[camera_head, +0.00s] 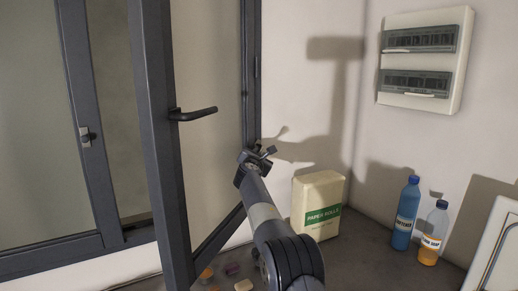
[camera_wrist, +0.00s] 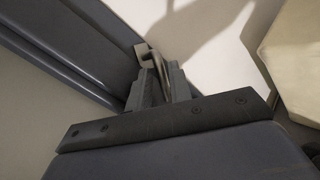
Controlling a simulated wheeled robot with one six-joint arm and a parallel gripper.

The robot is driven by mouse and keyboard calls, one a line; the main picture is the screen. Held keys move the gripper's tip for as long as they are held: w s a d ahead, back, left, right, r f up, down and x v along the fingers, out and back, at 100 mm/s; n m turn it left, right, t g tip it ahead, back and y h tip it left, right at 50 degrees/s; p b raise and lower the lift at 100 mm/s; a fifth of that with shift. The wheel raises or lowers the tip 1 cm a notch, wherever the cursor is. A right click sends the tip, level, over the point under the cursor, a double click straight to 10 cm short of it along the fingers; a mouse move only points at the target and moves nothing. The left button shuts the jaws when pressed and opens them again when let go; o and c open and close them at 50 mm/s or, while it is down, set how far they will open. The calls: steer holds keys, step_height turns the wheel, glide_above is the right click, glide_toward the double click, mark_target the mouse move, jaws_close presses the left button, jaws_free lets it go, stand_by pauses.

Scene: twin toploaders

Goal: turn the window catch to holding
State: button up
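My gripper (camera_head: 262,153) is beside the hinge-side frame, right of the opened window sash (camera_head: 160,150). In the wrist view, its two fingers (camera_wrist: 163,80) stand close on either side of a thin curved metal bar, which looks like the window catch (camera_wrist: 153,56). A small pale plate shows at the bar's far end, by the dark frame. I cannot tell whether the fingers press on the bar. In the head view, my gripper hides most of this part. A dark lever handle (camera_head: 193,114) sticks out from the sash, apart from my gripper.
A paper rolls box (camera_head: 318,205) stands on the counter right of my arm. A blue bottle (camera_head: 405,215) and an orange soap bottle (camera_head: 432,235) are farther right. A breaker box (camera_head: 425,60) hangs on the wall. Small items lie low behind the sash.

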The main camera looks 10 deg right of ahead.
steer(key=shift+w+d, duration=0.1)
steer(key=shift+w, duration=0.2)
steer(key=shift+c, duration=0.3)
jaws_close()
